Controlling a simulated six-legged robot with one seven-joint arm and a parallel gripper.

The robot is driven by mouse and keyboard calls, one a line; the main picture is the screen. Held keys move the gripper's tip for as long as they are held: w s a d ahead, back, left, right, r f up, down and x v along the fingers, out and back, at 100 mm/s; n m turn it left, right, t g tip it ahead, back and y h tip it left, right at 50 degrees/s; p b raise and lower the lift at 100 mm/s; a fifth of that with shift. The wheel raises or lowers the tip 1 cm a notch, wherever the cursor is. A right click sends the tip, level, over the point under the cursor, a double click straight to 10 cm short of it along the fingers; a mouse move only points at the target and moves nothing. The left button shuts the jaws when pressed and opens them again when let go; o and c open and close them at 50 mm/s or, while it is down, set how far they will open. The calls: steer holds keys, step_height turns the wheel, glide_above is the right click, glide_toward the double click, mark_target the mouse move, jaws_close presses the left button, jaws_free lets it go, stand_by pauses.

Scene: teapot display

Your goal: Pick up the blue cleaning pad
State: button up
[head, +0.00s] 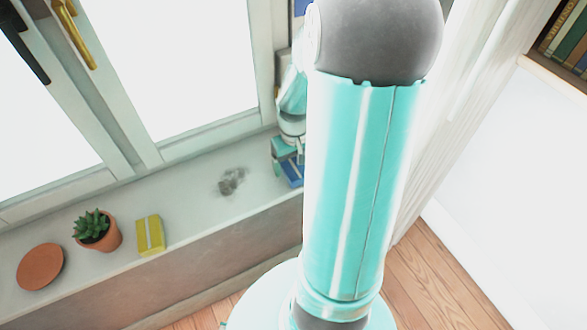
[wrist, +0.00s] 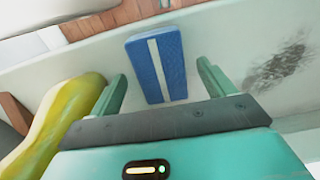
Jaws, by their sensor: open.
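The blue cleaning pad (wrist: 173,62), a block with a white stripe down its middle, lies on the pale sill in the wrist view. My gripper (wrist: 162,71) is open, with one teal finger on each side of the pad in the picture. Gaps show between the fingers and the pad, and nothing is held. How far the fingertips are above the pad is hard to tell. In the head view my gripper (head: 285,149) is at the sill's right part, partly hidden by my arm. A bit of the blue pad (head: 293,181) shows just below it.
A dark smudge (head: 230,181) marks the sill (head: 190,207). A yellow striped pad (head: 150,236), a potted succulent (head: 96,230) and a terracotta disc (head: 40,267) sit further left. Windows stand behind. In the wrist view a yellow-green rounded thing (wrist: 70,100) is close on the left.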

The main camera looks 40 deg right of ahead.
steer(key=shift+f, duration=0.95)
steer(key=c, duration=1.1)
steer(key=shift+o, duration=0.2)
steer(key=shift+r, duration=0.1)
steer(key=shift+w+r, duration=0.1)
steer(key=shift+r, duration=0.3)
step_height(320, 180, up, 2)
steer(key=shift+r, duration=0.2)
steer(key=s+a+r, duration=0.4)
steer(key=s+r, duration=0.5)
steer(key=s, duration=0.4)
steer(key=shift+s+r, duration=0.25)
steer(key=shift+r, duration=0.1)
